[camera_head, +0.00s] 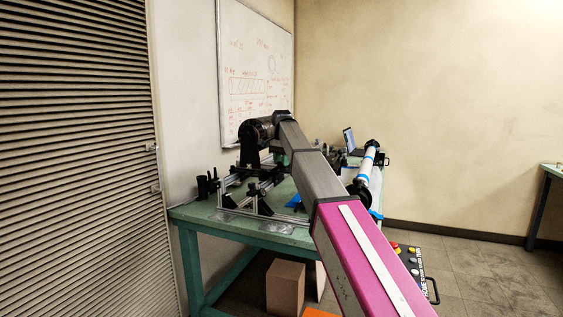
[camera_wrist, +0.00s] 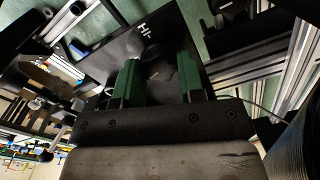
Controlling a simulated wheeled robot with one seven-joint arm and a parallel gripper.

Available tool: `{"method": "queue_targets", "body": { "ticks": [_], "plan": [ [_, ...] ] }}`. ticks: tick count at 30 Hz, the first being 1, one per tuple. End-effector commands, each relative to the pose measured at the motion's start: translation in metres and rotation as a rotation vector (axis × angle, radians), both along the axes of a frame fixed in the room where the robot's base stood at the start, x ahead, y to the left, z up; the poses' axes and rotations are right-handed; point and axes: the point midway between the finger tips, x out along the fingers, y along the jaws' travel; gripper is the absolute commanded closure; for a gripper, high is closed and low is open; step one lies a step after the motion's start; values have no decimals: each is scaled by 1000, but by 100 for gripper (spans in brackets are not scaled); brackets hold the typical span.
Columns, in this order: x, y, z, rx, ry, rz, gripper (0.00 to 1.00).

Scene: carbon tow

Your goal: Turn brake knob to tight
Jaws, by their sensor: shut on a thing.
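In the wrist view, my gripper (camera_wrist: 160,72) has its two green fingers either side of a small black brake knob (camera_wrist: 157,76). The fingers are shut on the knob, which shows only as a dark shape between them. The knob sits on a black plate (camera_wrist: 118,62) with a white "HI" mark beyond the fingertips. The knob's pointer and any other marks cannot be made out. In the head view, my arm reaches over the green table, and its end hides the knob and the fingers.
The green table (camera_head: 252,231) carries a metal-rail frame (camera_head: 262,212) with black brackets. A white roller with blue bands (camera_head: 367,165) lies at the right, near a laptop (camera_head: 349,139). A cardboard box (camera_head: 285,287) stands below. A louvred door (camera_head: 75,160) is at the left.

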Motion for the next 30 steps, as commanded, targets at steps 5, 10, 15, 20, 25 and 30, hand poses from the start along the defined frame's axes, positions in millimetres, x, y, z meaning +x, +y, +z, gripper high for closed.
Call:
{"method": "queue_targets", "body": {
  "ticks": [5,10,15,20,25,30],
  "plan": [
    [0,0,0,0,-1,-128,88],
    [0,0,0,0,-1,-219,88],
    [0,-1,0,0,-1,-275,88],
    [-1,-1,1,0,-1,-300,88],
    [-1,-1,1,0,-1,-306,88],
    [0,-1,1,0,-1,-306,88]
  ]
}}
